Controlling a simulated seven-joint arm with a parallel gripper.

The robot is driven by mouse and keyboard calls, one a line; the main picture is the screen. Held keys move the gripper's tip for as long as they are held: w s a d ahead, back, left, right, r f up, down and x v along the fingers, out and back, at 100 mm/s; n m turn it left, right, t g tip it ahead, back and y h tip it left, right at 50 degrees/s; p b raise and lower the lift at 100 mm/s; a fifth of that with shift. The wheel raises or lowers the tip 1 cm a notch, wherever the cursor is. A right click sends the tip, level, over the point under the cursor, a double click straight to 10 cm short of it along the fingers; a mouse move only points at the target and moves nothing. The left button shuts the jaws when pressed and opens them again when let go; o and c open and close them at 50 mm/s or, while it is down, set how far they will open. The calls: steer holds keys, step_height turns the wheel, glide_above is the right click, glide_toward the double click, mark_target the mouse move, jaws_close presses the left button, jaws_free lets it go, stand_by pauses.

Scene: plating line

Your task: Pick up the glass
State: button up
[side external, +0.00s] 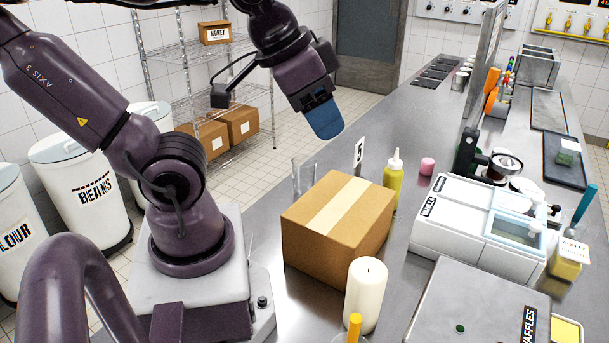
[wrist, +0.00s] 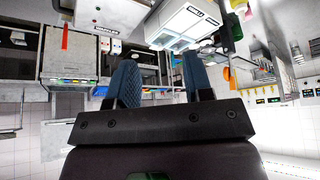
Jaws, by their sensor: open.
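A clear, thin-edged shape that looks like a glass (side external: 297,178) stands on the steel counter behind the left of a cardboard box, in the side external view. The box hides its lower part. The rim of another clear vessel with an orange stick (side external: 354,327) is cut off at the bottom edge. My gripper (side external: 325,120) is raised above the counter's far left edge, apart from both. In the wrist view my gripper (wrist: 162,82) has its two blue fingers spread with nothing between them. I cannot make out a glass in the wrist view.
The cardboard box (side external: 337,229) fills the near counter. White dispensers (side external: 450,215) are at right. Bare counter (side external: 400,125) lies beyond the sign.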

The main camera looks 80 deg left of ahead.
steer(key=o, duration=0.9)
steer(key=shift+w, duration=0.1)
steer(key=w+a+f+n+t+y, duration=0.1)
steer(key=w+a+f+n+y, duration=0.1)
steer(key=w+a+f+n, duration=0.35)
steer(key=w+a+f+n+t+y, duration=0.1)
steer(key=w+a+f+n+y, duration=0.1)
steer(key=w+a+f, duration=0.6)
steer(key=n+g+y, duration=0.1)
steer(key=n+y, duration=0.3)
steer(key=y, duration=0.3)
glide_toward(308, 162)
step_height(308, 162, up, 3)
steer(key=w, duration=0.2)
steer(key=s+f, duration=0.2)
steer(key=f, duration=0.1)
steer(key=shift+s+d+f, duration=0.1)
steer(key=shift+d, duration=0.3)
steer(key=shift+t+y, duration=0.3)
steer(key=shift+s+x, duration=0.1)
steer(key=shift+x, duration=1.8)
steer(key=shift+s+x, duration=0.15)
steer(key=shift+x, duration=1.7)
